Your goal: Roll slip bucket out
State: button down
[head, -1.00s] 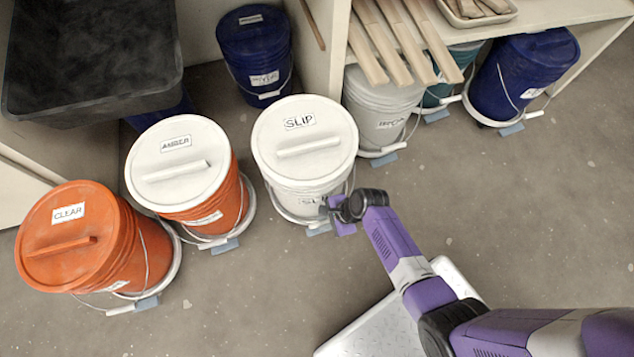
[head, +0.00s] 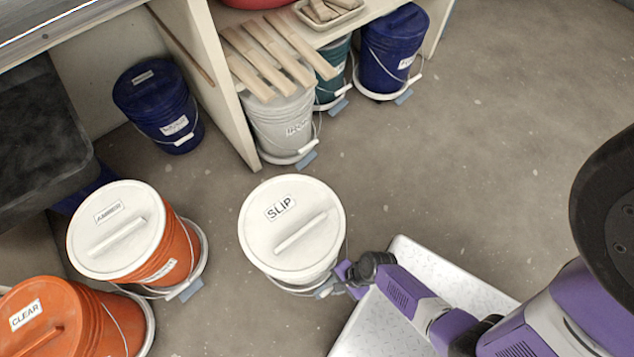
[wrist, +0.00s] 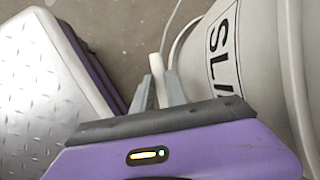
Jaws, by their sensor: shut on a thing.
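The slip bucket (head: 292,225) is white, with a lid labelled SLIP, and stands upright on the open floor in front of the shelf in the head view. Its white side with the label shows at the right of the wrist view (wrist: 255,60). My gripper (head: 345,283) is low at the bucket's front right side. In the wrist view my gripper (wrist: 162,88) has its grey fingers closed around a white grip (wrist: 160,72) on the bucket's wire handle. Most of the bucket's base is hidden in the head view.
An orange amber bucket (head: 116,232) with a white lid and an orange clear bucket (head: 45,325) stand to the left. A grey bucket (head: 285,128) and blue buckets (head: 158,108) (head: 390,50) stand by the shelf (head: 232,90). The floor (head: 480,130) to the right is clear.

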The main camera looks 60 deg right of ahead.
jog(key=s+a, duration=0.1)
jog(key=s, duration=0.6)
jog(key=shift+s+p, duration=0.15)
jog(key=shift+p, duration=0.15)
jog(key=c, duration=1.3)
grip_release()
jog(key=shift+c, duration=0.2)
jog(key=p+v, duration=0.3)
jog(key=v, duration=0.4)
jog(key=shift+d+r, duration=0.2)
jog(key=shift+r, duration=0.1)
jog(key=shift+s, duration=0.1)
